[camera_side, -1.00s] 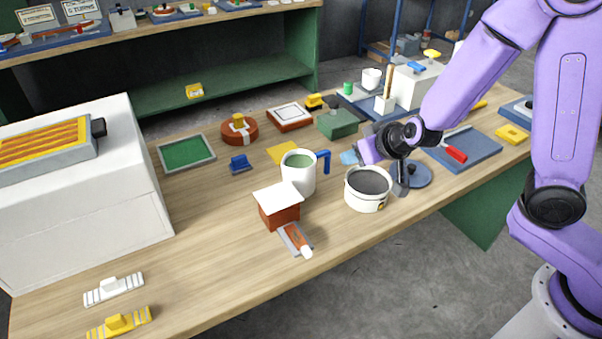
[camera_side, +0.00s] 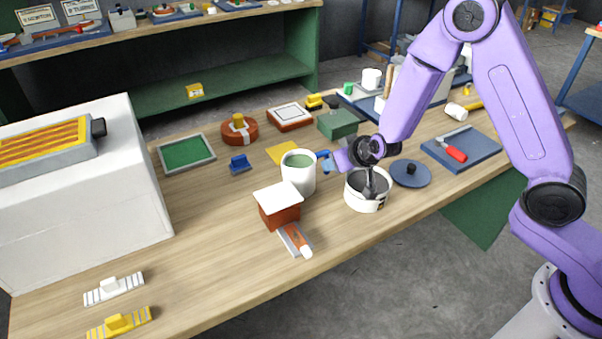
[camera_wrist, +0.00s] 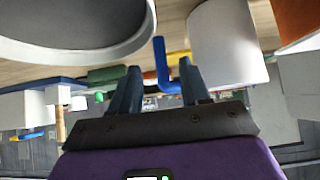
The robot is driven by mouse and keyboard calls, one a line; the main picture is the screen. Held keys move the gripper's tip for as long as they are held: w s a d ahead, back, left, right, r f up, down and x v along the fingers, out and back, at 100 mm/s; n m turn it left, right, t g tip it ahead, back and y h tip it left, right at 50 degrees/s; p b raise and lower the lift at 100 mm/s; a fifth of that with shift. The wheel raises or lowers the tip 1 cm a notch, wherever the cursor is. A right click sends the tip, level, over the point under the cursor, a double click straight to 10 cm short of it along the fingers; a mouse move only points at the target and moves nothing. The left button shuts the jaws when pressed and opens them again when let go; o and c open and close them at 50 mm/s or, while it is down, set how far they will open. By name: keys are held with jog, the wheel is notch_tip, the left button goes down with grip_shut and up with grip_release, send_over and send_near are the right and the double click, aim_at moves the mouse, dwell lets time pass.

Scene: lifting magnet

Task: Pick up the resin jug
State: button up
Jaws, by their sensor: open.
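The resin jug (camera_side: 298,180) is a white upright cylinder with green content and a blue handle on its right side. It stands on the table just left of my gripper (camera_side: 333,163). The jug also shows in the wrist view (camera_wrist: 230,48), where its blue handle (camera_wrist: 163,68) appears between the two fingertips of my gripper (camera_wrist: 158,82). The fingers are open and hold nothing. I cannot tell how much gap is left between fingers and handle. In the side view my fingers partly overlap the handle.
A white pot (camera_side: 365,200) with dark content stands close right of the jug, under my wrist. A small brown house-like box with white top (camera_side: 279,205) stands front left of it. A blue lid (camera_side: 411,175) lies right of the pot.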

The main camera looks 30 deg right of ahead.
aim_at(326, 173)
jog(key=shift+x, duration=2.85)
jog(key=shift+w+r, duration=0.1)
jog(key=shift+w, duration=0.05)
jog(key=shift+a+r, duration=0.1)
grip_shut()
